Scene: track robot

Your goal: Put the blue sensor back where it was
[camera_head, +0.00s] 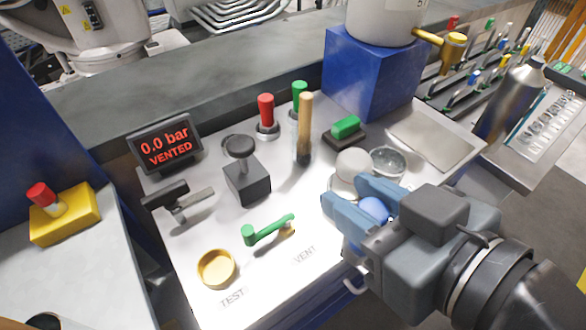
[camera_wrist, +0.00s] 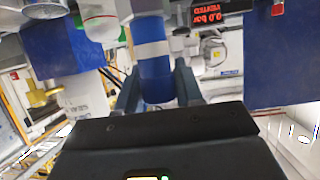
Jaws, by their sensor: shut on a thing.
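The blue sensor (camera_head: 375,208) is between the two fingers of my gripper (camera_head: 349,194), over the right part of the bright work panel (camera_head: 190,235). The fingers hide much of it in the head view. In the wrist view the blue sensor (camera_wrist: 152,60) is a blue cylinder with a pale band, and my gripper (camera_wrist: 157,88) is shut on it. A red-capped sensor (camera_head: 266,110) and a green-capped one (camera_head: 299,95) stand upright at the panel's back. Whether the held sensor touches anything below cannot be told.
A display (camera_head: 165,144) reads 0.0 bar VENTED. A wooden-handled tool (camera_head: 305,120), a white knob (camera_head: 352,168), a glass dish (camera_head: 388,161) and a green lever (camera_head: 270,228) are on the panel. A blue block (camera_head: 365,78) stands behind. A yellow block (camera_head: 68,222) is at left.

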